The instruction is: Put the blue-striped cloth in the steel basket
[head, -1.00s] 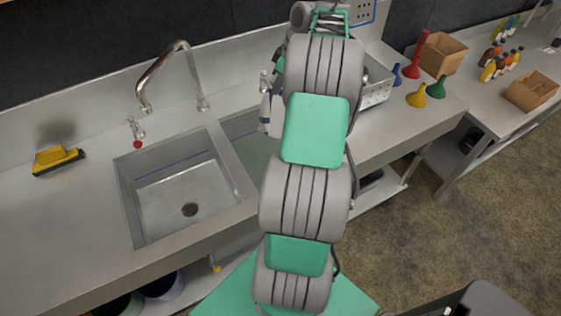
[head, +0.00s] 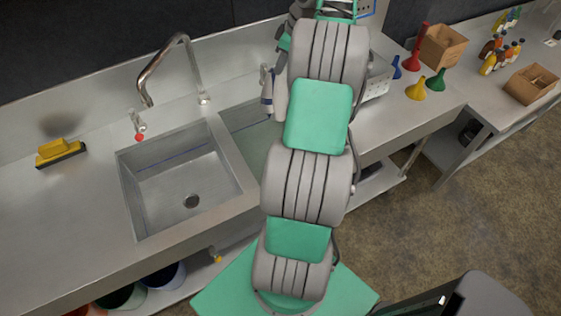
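A pale cloth with blue stripes (head: 267,101) shows as a narrow strip at the left edge of my arm, near the back of the second sink. The rest of it is hidden behind the arm, and I cannot tell what holds it up. The steel basket (head: 377,80), with perforated walls, stands on the counter just right of my arm. Its left part is hidden by the arm. My arm reaches up the middle of the picture towards the back wall. My gripper does not show, so its hold on anything cannot be seen.
An empty sink (head: 185,190) with a tall curved faucet (head: 150,80) is on the left. A yellow brush (head: 60,152) lies at the far left. Blue, red, yellow and green funnels (head: 416,87) stand right of the basket.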

